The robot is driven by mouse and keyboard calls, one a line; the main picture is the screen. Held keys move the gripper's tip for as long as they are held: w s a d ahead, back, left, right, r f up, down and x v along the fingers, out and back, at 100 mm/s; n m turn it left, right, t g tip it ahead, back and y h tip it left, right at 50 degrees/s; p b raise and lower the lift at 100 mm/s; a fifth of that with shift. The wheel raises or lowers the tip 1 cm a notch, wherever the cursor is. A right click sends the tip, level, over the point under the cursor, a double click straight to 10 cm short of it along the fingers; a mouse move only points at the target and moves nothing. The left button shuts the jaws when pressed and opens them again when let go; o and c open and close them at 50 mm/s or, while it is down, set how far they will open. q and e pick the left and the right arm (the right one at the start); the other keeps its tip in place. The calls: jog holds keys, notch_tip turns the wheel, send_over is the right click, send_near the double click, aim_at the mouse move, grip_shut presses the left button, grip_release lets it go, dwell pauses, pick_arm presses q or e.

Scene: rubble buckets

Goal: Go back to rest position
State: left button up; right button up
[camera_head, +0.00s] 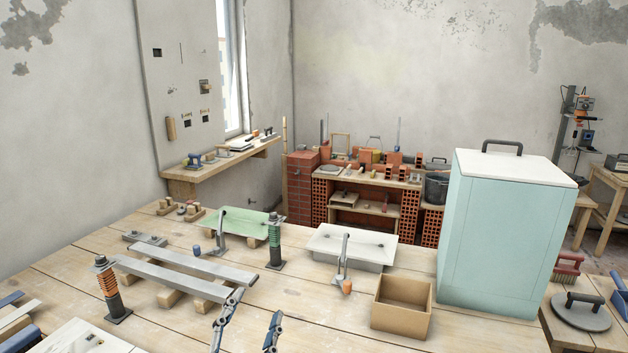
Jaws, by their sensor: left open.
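My left gripper (257,304) shows at the bottom of the head view, left of centre. Its two dark linked fingers point up the picture and stand apart, with nothing between them. In the picture they appear just in front of the near end of the grey metal bars (185,272) on the wooden table (175,337). I cannot tell how high the fingers are above the table. The rest of this arm is cut off by the lower edge. My right gripper is not in view.
A cardboard box (401,318) and a tall pale-blue container (498,240) with a white lid stand to the right. Bare tabletop lies between gripper and box.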

pick_arm(q)
jog(key=s+a+f+n+g+y, duration=0.2)
jog(key=a+f, duration=0.2)
jog(key=f, duration=0.2)
jog(key=s+a+f+n+g+y, duration=0.2)
jog(key=a+f+n, duration=0.1)
jog(key=f, duration=0.2)
jog(key=s+a+f+n+g, duration=0.1)
jog(key=s+f+g, duration=0.5)
jog(key=s+f, duration=0.45)
jog(key=s+a+f+n+g, duration=0.15)
jog(key=s+f+g, duration=0.5)
jog(key=s, duration=0.75)
notch_tip(320, 180, down, 29)
jog(key=s+b, duration=0.1)
jog(key=s, duration=0.2)
jog(key=s+a+f+g, duration=0.2)
jog(key=s+a+f, duration=0.1)
jog(key=s+f, duration=1.2)
jog(key=shift+s+a+f+b, duration=0.15)
jog(key=shift+s+f+b, duration=0.25)
jog(key=shift+s, duration=0.25)
jog(key=shift+m, duration=0.25)
